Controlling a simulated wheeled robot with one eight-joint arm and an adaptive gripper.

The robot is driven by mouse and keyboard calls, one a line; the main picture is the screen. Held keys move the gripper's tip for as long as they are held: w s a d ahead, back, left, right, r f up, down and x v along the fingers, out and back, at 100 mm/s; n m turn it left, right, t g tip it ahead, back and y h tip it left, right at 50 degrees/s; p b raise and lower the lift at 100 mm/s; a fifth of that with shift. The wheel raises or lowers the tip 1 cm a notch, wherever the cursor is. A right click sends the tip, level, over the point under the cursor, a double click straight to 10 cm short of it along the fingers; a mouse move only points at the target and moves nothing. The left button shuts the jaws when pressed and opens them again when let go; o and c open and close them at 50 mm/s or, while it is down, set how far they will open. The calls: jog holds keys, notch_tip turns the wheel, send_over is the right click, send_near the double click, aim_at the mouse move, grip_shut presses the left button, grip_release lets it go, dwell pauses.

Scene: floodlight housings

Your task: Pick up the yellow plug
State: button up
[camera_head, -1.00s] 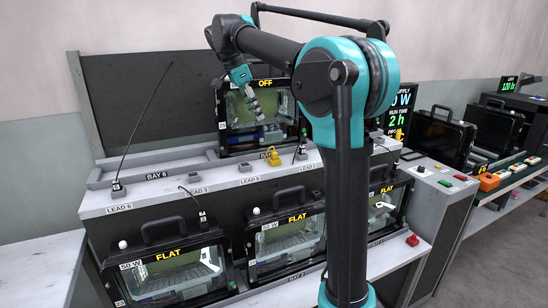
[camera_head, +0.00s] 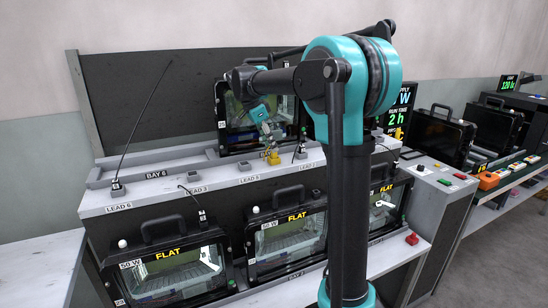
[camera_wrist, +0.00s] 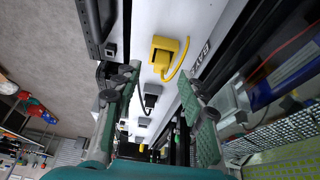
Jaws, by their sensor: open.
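The yellow plug (camera_head: 273,158) stands on the white upper ledge of the bench, behind the front row of floodlight housings. In the wrist view the yellow plug (camera_wrist: 164,50) has a yellow cable looping from it, and it lies just beyond and between my fingertips. My gripper (camera_head: 269,137) points down close above the plug in the head view. My gripper (camera_wrist: 160,72) shows both fingers spread apart in the wrist view, with nothing held between them. Whether a finger touches the plug cannot be told.
A floodlight housing (camera_head: 232,133) stands close behind the plug. Grey plugs sit along the same ledge, one at LEAD 3 (camera_head: 193,177) and one at LEAD 6 (camera_head: 117,188) with an upright black cable. Floodlight housings marked FLAT (camera_head: 168,268) stand in front below.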

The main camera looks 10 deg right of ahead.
aim_at(274, 157)
jog(key=shift+x, duration=1.55)
jog(key=shift+w, duration=0.1)
grip_shut()
jog(key=shift+r, duration=0.1)
